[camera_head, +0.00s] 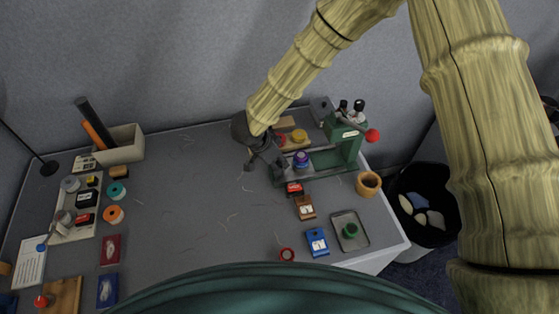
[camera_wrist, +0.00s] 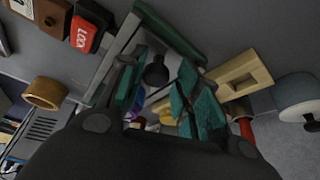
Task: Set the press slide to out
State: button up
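The green press (camera_head: 349,148) stands at the right back of the table, with a red ball knob (camera_head: 372,135) on its right side. Its grey slide track (camera_head: 325,171) runs left from it and carries a purple, round-topped piece (camera_head: 301,158). My gripper (camera_head: 268,164) is low at the left end of the track. In the wrist view its two teal-padded fingers (camera_wrist: 160,92) stand apart. A black round knob (camera_wrist: 155,71) shows between them; I cannot tell whether either finger touches it. Purple also shows behind the fingers (camera_wrist: 137,108).
A red lock-labelled block (camera_head: 294,189), a brown box (camera_head: 305,207) and a blue box (camera_head: 317,241) lie in front of the press. A wooden cup (camera_head: 368,183) and a grey tray (camera_head: 349,229) stand at right. The table middle is clear.

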jog(key=shift+o, duration=0.6)
jog(key=shift+d, duration=0.1)
jog(key=shift+r, duration=0.1)
jog(key=v, duration=1.1)
jog(key=shift+s+r, duration=0.2)
jog(key=shift+r, duration=0.15)
